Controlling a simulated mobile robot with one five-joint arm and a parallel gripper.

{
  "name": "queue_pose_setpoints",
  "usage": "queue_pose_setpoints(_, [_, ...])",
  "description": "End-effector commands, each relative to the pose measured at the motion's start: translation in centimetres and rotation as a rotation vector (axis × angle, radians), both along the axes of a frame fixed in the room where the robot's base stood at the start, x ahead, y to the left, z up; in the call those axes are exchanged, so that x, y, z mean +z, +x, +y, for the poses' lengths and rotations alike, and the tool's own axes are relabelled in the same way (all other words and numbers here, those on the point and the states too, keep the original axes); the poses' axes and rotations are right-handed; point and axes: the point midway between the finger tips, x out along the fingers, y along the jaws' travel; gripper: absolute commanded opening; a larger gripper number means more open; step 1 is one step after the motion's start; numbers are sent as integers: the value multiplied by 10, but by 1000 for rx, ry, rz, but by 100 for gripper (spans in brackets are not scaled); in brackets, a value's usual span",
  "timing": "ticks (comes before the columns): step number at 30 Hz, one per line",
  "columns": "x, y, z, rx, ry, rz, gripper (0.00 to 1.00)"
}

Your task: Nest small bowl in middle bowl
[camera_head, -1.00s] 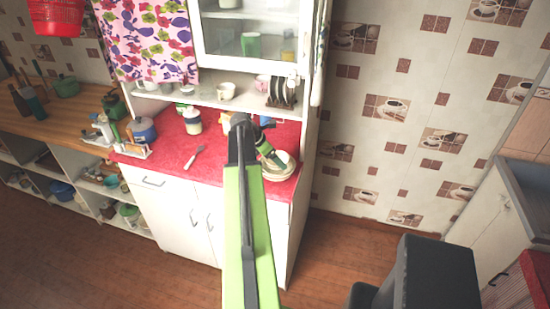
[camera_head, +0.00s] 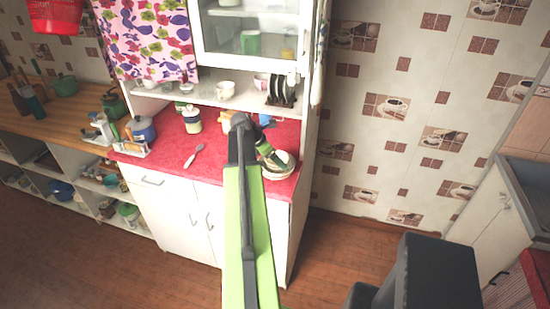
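Pale, round bowl-like dishes (camera_head: 280,175) sit at the right end of the red counter top, one within or on another. A white rounded surface (camera_head: 285,158) shows at their upper right. I cannot tell the small bowl from the middle bowl at this size. My gripper (camera_head: 272,160), dark and green, reaches down over these dishes and hides part of them. Its fingertips are too small and covered to show whether they are open or hold anything.
The red counter (camera_head: 225,160) bears a spatula-like utensil (camera_head: 194,155) and a lidded jar (camera_head: 192,120). A shelf above holds a white cup (camera_head: 225,89) and a plate rack (camera_head: 281,90). The cabinet's side panel (camera_head: 306,150) stands close right of the dishes.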

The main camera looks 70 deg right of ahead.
Motion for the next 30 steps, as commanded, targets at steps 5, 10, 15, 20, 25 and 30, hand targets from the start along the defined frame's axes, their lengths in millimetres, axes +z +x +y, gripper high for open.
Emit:
queue_pose_setpoints(5, [-2,0,0,0,0,0,39])
queue_pose_setpoints(10, [-7,0,0,0,0,0,39])
queue_pose_setpoints(15, [-9,1,0,-1,0,-1,39])
queue_pose_setpoints(20, [-9,1,1,-1,2,-2,39])
queue_pose_setpoints(25, [-9,1,1,-2,2,-3,94])
queue_pose_setpoints(30, [-7,2,2,-2,4,-5,100])
